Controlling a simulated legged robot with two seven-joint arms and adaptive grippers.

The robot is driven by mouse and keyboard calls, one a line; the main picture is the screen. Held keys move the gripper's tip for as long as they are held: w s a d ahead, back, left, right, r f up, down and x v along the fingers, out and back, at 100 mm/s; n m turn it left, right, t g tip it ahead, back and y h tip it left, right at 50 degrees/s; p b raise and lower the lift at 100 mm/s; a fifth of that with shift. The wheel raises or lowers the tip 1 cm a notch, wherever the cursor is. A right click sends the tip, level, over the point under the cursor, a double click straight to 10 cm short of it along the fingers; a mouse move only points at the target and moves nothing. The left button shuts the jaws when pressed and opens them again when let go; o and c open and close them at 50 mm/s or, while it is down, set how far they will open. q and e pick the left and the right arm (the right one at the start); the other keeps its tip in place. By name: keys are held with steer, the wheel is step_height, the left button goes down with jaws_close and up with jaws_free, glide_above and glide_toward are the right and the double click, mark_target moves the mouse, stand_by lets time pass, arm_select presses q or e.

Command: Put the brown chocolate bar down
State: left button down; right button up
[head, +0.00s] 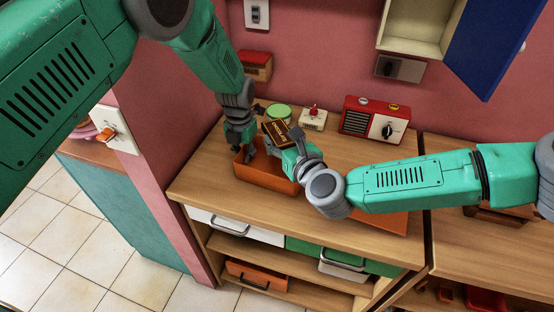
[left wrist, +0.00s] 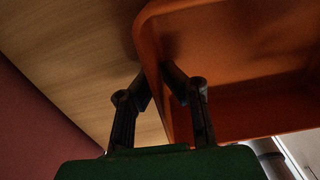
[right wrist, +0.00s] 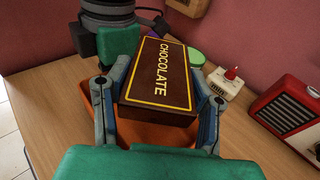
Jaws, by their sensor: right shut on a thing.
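The brown chocolate bar (head: 277,134), a box with yellow lettering and a yellow border, is held in my right gripper (head: 286,142). In the right wrist view the bar (right wrist: 158,75) sits between the two fingers (right wrist: 157,95), tilted and above an orange tray (right wrist: 150,135). The orange tray (head: 262,174) stands on the wooden top; my right arm hides part of it. My left gripper (head: 240,143) is at the tray's left end. In the left wrist view its fingers (left wrist: 158,78) lie on either side of the tray wall (left wrist: 152,50); whether they press it is unclear.
Behind the tray stand a green round thing (head: 279,112), a white box with a red knob (head: 312,119) and a red radio (head: 374,120). The wooden top (head: 212,185) is clear in front of the tray. A blue cabinet door (head: 497,45) hangs open at upper right.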

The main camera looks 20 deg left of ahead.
arm_select(q)
steer(key=shift+s+d+f, duration=0.1)
steer(key=shift+d+f, duration=0.1)
steer(key=shift+d, duration=0.15)
arm_select(e)
steer(key=f, duration=0.2)
steer(key=shift+d+f, duration=0.35)
steer(key=shift+w+a+f, duration=0.1)
steer(key=shift+f, duration=1.55)
arm_select(q)
steer(key=shift+s, duration=0.1)
arm_select(e)
steer(key=shift+f, duration=0.25)
